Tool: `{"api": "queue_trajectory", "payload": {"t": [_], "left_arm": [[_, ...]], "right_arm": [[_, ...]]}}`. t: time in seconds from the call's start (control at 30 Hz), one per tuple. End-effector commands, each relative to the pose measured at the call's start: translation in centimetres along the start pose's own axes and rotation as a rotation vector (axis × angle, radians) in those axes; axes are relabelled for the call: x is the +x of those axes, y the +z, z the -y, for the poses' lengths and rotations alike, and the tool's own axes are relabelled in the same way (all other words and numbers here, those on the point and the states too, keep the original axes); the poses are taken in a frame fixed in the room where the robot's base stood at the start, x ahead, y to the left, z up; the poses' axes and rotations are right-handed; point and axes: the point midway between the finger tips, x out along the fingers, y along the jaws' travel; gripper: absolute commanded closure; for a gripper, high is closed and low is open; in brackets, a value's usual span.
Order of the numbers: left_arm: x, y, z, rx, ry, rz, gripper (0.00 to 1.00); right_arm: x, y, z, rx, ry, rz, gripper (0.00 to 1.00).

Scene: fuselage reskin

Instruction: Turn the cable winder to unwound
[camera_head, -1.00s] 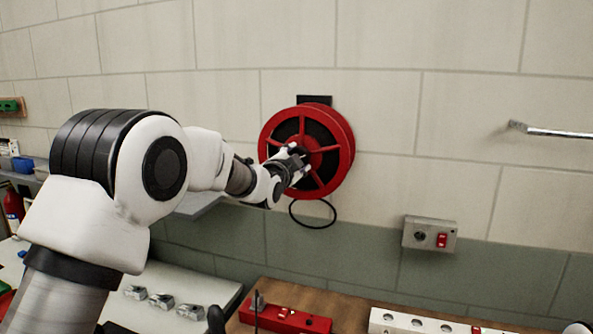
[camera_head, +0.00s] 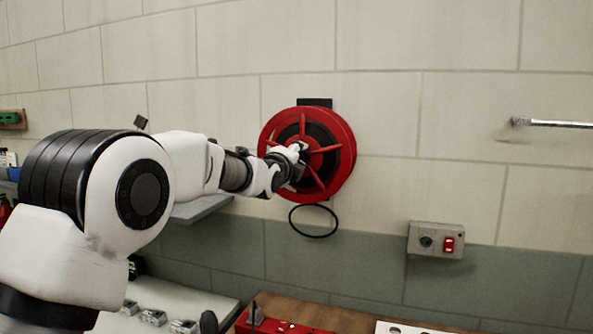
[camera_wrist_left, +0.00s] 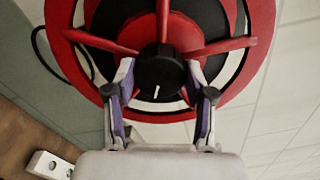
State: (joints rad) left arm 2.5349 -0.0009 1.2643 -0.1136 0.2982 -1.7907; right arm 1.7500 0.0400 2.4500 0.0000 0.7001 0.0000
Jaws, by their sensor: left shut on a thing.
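The cable winder (camera_head: 345,165) is a red spoked reel on the wall, with a black cable loop hanging below it. My left gripper (camera_head: 299,155) is at the reel's centre, in front of the spokes. In the left wrist view its two fingers (camera_wrist_left: 160,82) are shut on the hub knob from both sides. In the head view the gripper hides the knob. My right gripper is not in view.
A grey switch box (camera_head: 436,240) with a red switch is on the wall at lower right. A metal bar (camera_head: 555,123) sticks out at far right. A grey shelf (camera_head: 203,208) lies below my left forearm. A bench with a red box (camera_head: 280,326) is at the bottom.

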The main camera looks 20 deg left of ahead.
Motion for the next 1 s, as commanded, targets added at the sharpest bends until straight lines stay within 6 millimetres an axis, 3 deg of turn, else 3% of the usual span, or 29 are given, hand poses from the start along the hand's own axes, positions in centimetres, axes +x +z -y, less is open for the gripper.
{"api": "queue_trajectory", "payload": {"t": [0.03,0.5,1.0], "left_arm": [[0.0,0.1,0.0,0.042,-0.012,0.005,0.81],[-0.1,0.1,0.3,0.49,-0.014,0.009,0.81],[-0.1,0.1,0.8,0.966,-0.011,0.009,0.81]], "right_arm": [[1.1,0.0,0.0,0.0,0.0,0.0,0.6],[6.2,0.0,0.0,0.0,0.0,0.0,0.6],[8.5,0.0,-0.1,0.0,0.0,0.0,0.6]]}}
